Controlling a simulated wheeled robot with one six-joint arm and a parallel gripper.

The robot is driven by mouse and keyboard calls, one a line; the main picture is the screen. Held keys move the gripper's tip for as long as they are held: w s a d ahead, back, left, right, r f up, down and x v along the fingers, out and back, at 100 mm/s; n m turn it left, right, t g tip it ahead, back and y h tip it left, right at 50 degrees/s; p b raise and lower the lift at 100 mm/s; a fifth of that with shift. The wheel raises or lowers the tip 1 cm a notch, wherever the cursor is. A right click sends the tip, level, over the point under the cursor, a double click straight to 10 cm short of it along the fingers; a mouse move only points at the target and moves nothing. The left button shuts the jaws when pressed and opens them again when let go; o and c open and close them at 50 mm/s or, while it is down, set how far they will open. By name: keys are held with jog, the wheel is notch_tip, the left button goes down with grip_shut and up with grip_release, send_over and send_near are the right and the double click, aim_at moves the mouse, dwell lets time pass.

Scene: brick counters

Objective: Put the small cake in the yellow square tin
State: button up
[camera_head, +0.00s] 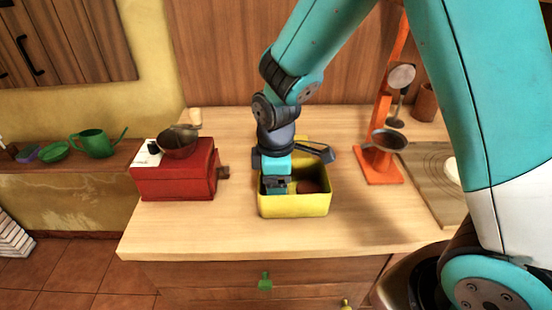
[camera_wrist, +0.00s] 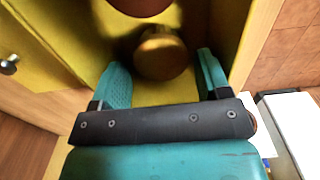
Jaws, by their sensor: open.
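The yellow square tin (camera_head: 295,207) stands on the wooden counter near its front; its yellow inside (camera_wrist: 60,25) fills much of the wrist view. My gripper (camera_head: 278,188) points down into the left part of the tin. In the wrist view its teal fingers (camera_wrist: 163,80) are open and apart. A small round golden-brown piece, which looks like the small cake (camera_wrist: 160,55), sits in the tin between and just beyond the fingers, with no clear contact. In the head view the gripper hides it.
A reddish-brown round item (camera_head: 308,186) also lies in the tin, to the right. A red grinder box (camera_head: 172,178) with a metal bowl stands left, an orange stand (camera_head: 378,168) right. A board (camera_head: 432,180) lies farther right. The counter in front is clear.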

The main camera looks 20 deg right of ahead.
notch_tip(320, 180, up, 10)
jog(key=s+a+r+m+y, duration=0.2)
jog(key=s+r+m, duration=0.1)
jog(key=s, duration=0.6)
jog(key=s+a+r+m+y, duration=0.2)
jog(key=s+r+m, duration=0.1)
jog(key=s, duration=0.6)
jog(key=shift+a+r, duration=0.3)
jog(key=shift+r, duration=0.2)
